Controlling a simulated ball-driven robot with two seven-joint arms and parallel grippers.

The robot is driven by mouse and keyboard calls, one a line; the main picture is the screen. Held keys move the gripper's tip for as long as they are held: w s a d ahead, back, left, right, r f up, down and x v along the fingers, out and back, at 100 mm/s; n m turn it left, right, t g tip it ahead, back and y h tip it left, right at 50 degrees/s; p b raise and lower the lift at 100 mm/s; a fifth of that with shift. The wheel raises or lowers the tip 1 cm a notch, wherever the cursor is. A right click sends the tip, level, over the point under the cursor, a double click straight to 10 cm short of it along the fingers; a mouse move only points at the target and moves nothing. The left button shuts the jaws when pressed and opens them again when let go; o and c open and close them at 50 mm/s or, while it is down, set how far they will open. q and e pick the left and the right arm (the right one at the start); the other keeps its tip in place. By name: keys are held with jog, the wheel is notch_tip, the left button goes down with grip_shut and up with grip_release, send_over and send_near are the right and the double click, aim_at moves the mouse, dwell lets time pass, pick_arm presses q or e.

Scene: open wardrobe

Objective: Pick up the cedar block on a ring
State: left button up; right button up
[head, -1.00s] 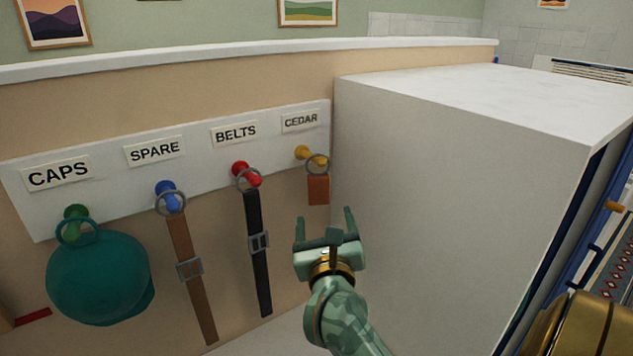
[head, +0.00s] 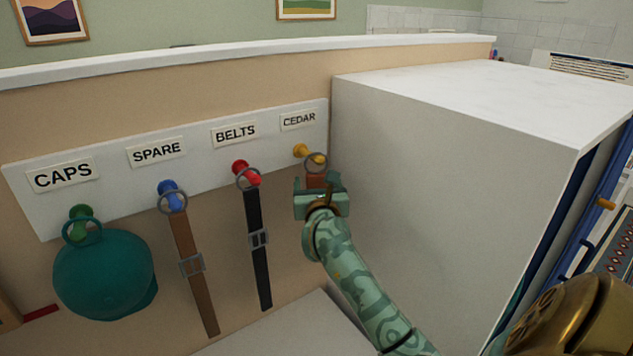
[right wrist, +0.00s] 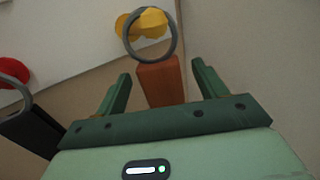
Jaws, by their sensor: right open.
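The cedar block (head: 315,181) is a small reddish-brown block hanging by a grey metal ring (head: 315,162) from the yellow peg (head: 303,151) under the CEDAR label. In the right wrist view the block (right wrist: 160,82) shows between the two fingers, with its ring (right wrist: 150,36) above and beyond them. My right gripper (head: 319,183) is open at the block, its fingers one on each side. In the right wrist view gaps show between the fingers (right wrist: 160,86) and the block. The gripper hides the block's lower part in the head view. My left gripper is not in view.
The black belt (head: 258,240) on the red peg hangs just left. A brown belt (head: 192,265) and a teal cap (head: 104,275) hang further left on the white peg board (head: 100,205). A large white cabinet (head: 450,190) stands close on the right.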

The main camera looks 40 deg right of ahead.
jog(key=shift+x, duration=1.1)
jog(key=shift+s+a, duration=0.1)
jog(key=shift+c, duration=0.9)
jog(key=c, duration=1)
jog(key=shift+o, duration=0.2)
jog(key=shift+r, duration=0.1)
jog(key=shift+r, duration=0.35)
jog(key=b+v, duration=0.1)
jog(key=v, duration=1.7)
jog(key=shift+r+b, duration=0.3)
jog(key=shift+r, duration=0.05)
